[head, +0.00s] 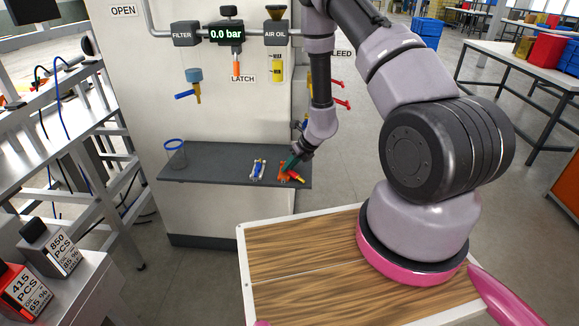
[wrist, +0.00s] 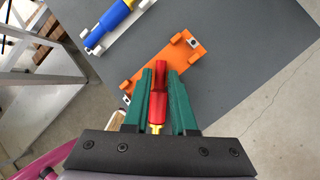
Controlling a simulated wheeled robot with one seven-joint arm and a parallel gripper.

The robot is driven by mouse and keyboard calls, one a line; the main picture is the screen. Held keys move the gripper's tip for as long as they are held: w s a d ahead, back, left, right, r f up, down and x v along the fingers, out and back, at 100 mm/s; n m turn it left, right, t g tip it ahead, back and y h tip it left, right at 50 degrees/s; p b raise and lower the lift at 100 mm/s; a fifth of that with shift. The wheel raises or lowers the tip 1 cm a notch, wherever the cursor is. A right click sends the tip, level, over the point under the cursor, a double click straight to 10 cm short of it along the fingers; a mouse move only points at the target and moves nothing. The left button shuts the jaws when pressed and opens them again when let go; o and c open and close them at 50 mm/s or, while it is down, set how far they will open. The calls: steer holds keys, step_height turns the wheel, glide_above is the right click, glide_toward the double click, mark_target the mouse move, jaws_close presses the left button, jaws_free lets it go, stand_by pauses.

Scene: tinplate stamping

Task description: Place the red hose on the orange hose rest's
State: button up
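The red hose end (wrist: 157,107), with a brass tip at its near end, lies between the green fingers of my gripper (wrist: 160,85) in the wrist view. The fingers are shut on it from both sides. The orange hose rest (wrist: 187,56) lies on the grey shelf just beyond and under the fingertips, with raised posts at its ends. The red hose's far end overlaps the rest's plate in this view; I cannot tell whether they touch. In the head view my gripper (head: 292,161) is low over the orange rest (head: 283,172), near the shelf's right end.
A blue hose end (wrist: 108,28) sits on a white rest (wrist: 140,8) to the left. The grey shelf (head: 220,172) also carries a clear cup with a blue rim (head: 174,152) at its left end. The shelf between them is clear. The machine panel stands behind.

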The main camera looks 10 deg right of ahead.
steer(key=v, duration=1.2)
steer(key=s+a+r+n+y, duration=0.1)
steer(key=s+a+r+n, duration=0.1)
steer(key=r+n, duration=0.5)
steer(key=s+a+r+n+y, duration=0.1)
steer(key=s+a+r+n, duration=0.1)
steer(key=r, duration=0.9)
steer(key=s+a+r+n, duration=0.2)
steer(key=r+n, duration=0.3)
steer(key=r, duration=0.4)
steer(key=s+d+r+n+t+h, duration=0.1)
steer(key=s+d+r+n+h, duration=0.1)
steer(key=s+r+n, duration=0.4)
steer(key=s+d+r+n+t+h, duration=0.2)
steer(key=s+d+r+n, duration=0.2)
steer(key=s+r+n, duration=0.3)
steer(key=s+r, duration=0.1)
steer(key=s, duration=0.3)
steer(key=shift+h, duration=0.3)
